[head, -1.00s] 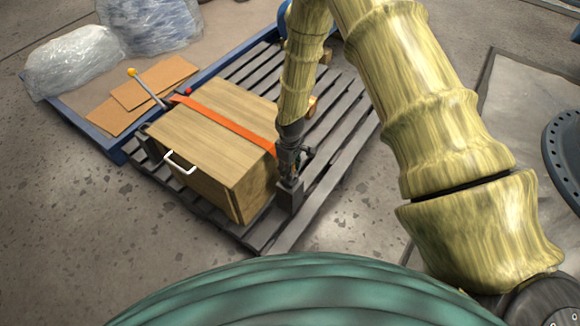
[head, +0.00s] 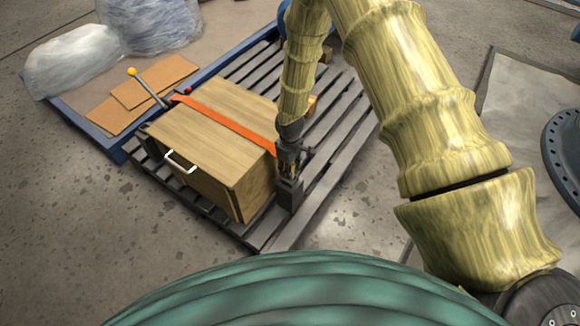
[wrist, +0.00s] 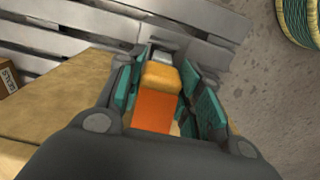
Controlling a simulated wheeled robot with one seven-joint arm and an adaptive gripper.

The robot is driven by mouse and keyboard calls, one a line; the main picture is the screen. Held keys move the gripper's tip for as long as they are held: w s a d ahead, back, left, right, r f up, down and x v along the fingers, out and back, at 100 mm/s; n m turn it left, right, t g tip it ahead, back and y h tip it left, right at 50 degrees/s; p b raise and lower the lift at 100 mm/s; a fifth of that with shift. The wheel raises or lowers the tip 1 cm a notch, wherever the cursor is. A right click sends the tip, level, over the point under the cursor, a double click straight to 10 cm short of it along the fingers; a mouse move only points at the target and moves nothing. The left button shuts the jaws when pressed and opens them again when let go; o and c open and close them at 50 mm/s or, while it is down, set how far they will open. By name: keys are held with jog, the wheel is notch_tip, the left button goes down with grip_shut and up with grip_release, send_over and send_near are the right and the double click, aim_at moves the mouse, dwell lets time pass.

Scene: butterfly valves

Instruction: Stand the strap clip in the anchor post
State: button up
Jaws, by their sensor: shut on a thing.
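The orange strap (head: 225,124) runs over the wooden crate to my gripper (head: 291,170) at its right side. My gripper is shut on the strap clip, a yellow-orange block (wrist: 160,76) at the strap's end (wrist: 154,110) between the teal finger pads in the wrist view. The anchor post (head: 290,194) is a short dark grey post standing at the pallet's near right edge. My gripper is right above it. The fingers hide most of the clip in the head view, and I cannot tell whether it is inside the post.
The wooden crate (head: 205,150) with a white handle (head: 180,163) stands left of my gripper on the grey slatted pallet (head: 340,135). A lever with a yellow knob (head: 132,71) rises behind it. Open floor (head: 110,235) lies in front.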

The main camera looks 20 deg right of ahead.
jog(key=shift+f, duration=1.35)
dwell(1.8)
jog(key=o, duration=1.3)
jog(key=shift+c, duration=0.2)
jog(key=shift+r, duration=6.05)
jog(key=s+f+m+y, duration=0.1)
jog(key=s+f+m, duration=0.1)
jog(key=s+f, duration=0.45)
jog(key=s+f+m, duration=0.1)
jog(key=s+f, duration=0.3)
jog(key=s, duration=0.6)
jog(key=s+d+f+m, duration=0.1)
jog(key=s+d+m, duration=0.1)
jog(key=s, duration=0.8)
jog(key=s+d+f+m, duration=0.1)
jog(key=s+m, duration=0.2)
jog(key=s, duration=0.6)
notch_tip(320, 180, up, 18)
jog(key=h+p, duration=0.1)
jog(key=p, duration=1.7)
jog(key=shift+s+d+r, duration=0.15)
jog(key=shift+s+d, duration=0.1)
jog(key=shift+s, duration=0.15)
